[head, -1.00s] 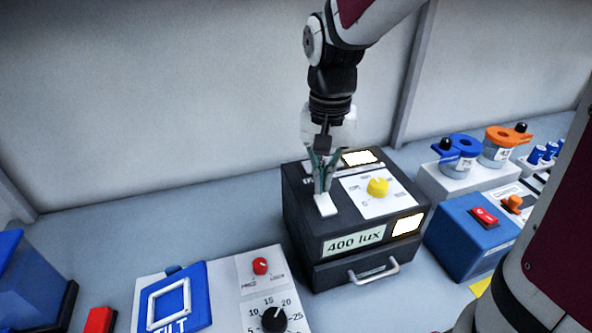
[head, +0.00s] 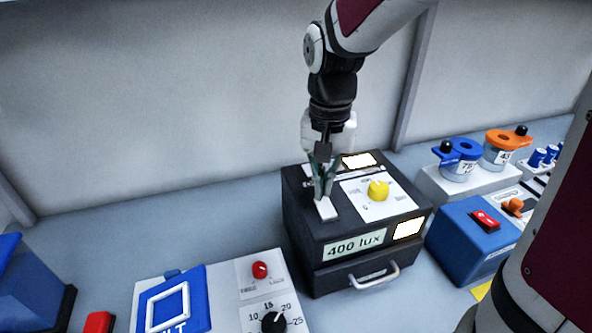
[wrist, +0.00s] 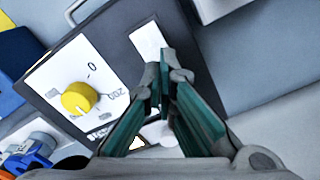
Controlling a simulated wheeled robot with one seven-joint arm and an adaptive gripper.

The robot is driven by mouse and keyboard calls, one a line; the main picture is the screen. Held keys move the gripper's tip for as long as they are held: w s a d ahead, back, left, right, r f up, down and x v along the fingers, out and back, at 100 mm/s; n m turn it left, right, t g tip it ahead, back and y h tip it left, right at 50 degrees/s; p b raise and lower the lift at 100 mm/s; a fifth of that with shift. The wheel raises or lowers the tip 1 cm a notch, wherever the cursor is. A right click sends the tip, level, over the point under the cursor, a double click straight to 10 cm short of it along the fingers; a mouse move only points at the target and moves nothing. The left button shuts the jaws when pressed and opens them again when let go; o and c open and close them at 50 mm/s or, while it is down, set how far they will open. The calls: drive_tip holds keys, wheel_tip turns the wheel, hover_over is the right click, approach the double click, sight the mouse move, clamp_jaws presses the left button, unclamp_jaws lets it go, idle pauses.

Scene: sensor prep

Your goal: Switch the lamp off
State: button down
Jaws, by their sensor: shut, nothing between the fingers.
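The lamp box (head: 310,248) is a dark box with a "400 lux" label, a front drawer handle, and lit white windows on its top and front. A yellow knob (head: 377,190) sits on a white dial plate on its top; the knob also shows in the wrist view (wrist: 79,98). My gripper (head: 321,194) is shut and empty, pointing down at this strip. In the wrist view the fingertips (wrist: 163,85) are over the strip and hide part of it. I cannot tell whether they touch it.
A blue box with a red rocker switch (head: 486,219) stands to the right, near lidded jars (head: 458,160). At front left is a white panel with a blue frame (head: 172,303), a red knob (head: 260,269) and a black dial. Bare bench (head: 130,235) lies left of the lamp box.

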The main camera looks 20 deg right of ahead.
drive_tip(key=shift+f+b, duration=0.5)
drive_tip(key=shift+f, duration=0.65)
idle(1.1)
drive_tip(key=shift+r, duration=0.1)
drive_tip(key=shift+r+p, duration=2.6)
drive_tip(key=shift+r, duration=0.85)
drive_tip(key=s+r+n+t, duration=0.2)
drive_tip(key=s+r+n, duration=0.1)
drive_tip(key=s, duration=0.5)
drive_tip(key=s+r+n+t, duration=0.3)
drive_tip(key=s+r, duration=0.3)
drive_tip(key=s, duration=0.2)
drive_tip(key=shift+s, duration=0.4)
drive_tip(key=c, duration=2.4)
unclamp_jaws()
